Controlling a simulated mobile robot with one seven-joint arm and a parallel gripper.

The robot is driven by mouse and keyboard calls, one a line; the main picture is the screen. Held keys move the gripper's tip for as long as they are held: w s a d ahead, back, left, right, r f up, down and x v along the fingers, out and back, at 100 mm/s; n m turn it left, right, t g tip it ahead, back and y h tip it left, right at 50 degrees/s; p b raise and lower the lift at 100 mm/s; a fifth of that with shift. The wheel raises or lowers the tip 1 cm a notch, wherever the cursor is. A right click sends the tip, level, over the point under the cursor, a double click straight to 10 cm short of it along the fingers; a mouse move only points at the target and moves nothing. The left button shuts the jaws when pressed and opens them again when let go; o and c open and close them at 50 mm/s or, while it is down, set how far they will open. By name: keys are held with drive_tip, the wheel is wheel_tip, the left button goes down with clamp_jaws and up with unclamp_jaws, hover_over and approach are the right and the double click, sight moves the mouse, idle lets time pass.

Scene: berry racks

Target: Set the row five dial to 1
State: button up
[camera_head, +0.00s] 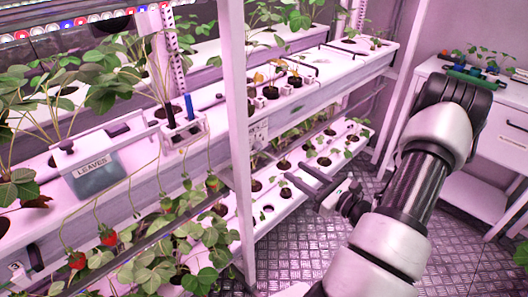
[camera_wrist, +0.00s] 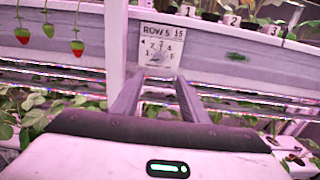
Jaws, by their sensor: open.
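The row five dial plate (camera_wrist: 148,33) is a pale label with "ROW 5" lettering and numbers in an arc, fixed to the rack's front rail in the wrist view. A small grey dial (camera_wrist: 160,58) sits low on it; which number it points to is too blurred to tell. The plate also shows small beside the white post in the head view (camera_head: 258,132). My gripper (camera_wrist: 160,80) is open and empty, its two fingers pointing toward the plate from below and apart from it. In the head view my gripper (camera_head: 316,188) is in front of the lower shelf.
A white upright post (camera_head: 238,130) stands just left of the plate. Strawberries (camera_wrist: 50,30) hang left of it. Numbered plant pots (camera_wrist: 233,19) line the shelf above. A container marked "LEAVES" (camera_head: 95,178) hangs at left. The metal floor (camera_head: 300,250) in the aisle is clear.

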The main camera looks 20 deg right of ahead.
sight(260, 148)
drive_tip(key=x, duration=1.5)
clamp_jaws()
drive_tip(key=m+p, duration=0.1)
drive_tip(key=m, duration=0.2)
drive_tip(key=shift+r+m+p, duration=0.1)
drive_tip(key=shift+m+p, duration=0.2)
drive_tip(key=shift+p, duration=0.05)
drive_tip(key=shift+m+p, duration=1)
drive_tip(key=shift+m, duration=1)
